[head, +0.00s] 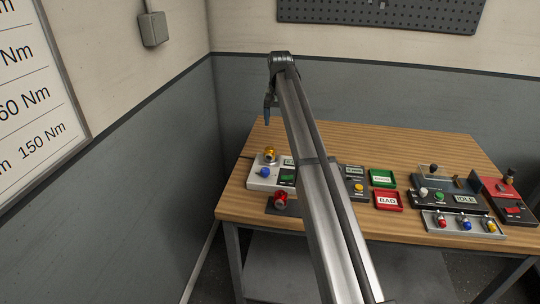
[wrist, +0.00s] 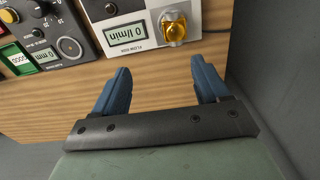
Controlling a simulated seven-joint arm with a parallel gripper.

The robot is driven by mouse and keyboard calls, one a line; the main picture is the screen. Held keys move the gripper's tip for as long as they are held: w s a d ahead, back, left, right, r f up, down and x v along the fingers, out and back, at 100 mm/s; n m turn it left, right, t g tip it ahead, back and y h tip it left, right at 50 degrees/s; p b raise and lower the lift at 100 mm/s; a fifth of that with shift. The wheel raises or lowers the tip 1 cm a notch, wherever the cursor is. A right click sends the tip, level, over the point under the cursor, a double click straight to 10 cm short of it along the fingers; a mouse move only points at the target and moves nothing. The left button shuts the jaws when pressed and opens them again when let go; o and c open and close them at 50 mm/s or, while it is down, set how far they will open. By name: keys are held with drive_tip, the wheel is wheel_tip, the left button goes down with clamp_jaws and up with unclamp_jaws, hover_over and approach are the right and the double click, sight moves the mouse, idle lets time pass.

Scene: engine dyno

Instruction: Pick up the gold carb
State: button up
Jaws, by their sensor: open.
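A gold carb (head: 270,154) sits on the light grey flow bench (head: 262,183) at the left end of the wooden table. In the wrist view the gold carb (wrist: 174,28) is at the top, on a silver mount beside a display reading "0 l/min". My gripper (head: 268,118) is above and behind the carb in the head view. In the wrist view its two blue fingers (wrist: 162,82) are spread apart with nothing between them, and the carb lies beyond their tips.
Another small gold piece (head: 491,227) sits with a red and a blue one in a grey tray (head: 463,234). Green and red trays (head: 387,207) and control boxes fill the table's middle and right. A red knob device (head: 281,199) stands at the front left. The rear tabletop is clear.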

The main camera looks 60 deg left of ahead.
sight(269, 149)
drive_tip(key=s+f, duration=0.1)
drive_tip(key=f, duration=0.2)
drive_tip(key=s+a+f, duration=0.1)
drive_tip(key=f, duration=0.2)
drive_tip(key=s+f, duration=0.1)
drive_tip(key=f, duration=0.1)
drive_tip(key=shift+a+f, duration=0.3)
drive_tip(key=shift+f, duration=0.1)
drive_tip(key=shift+d+f, duration=0.2)
drive_tip(key=shift+f, duration=2.35)
drive_tip(key=c, duration=1.2)
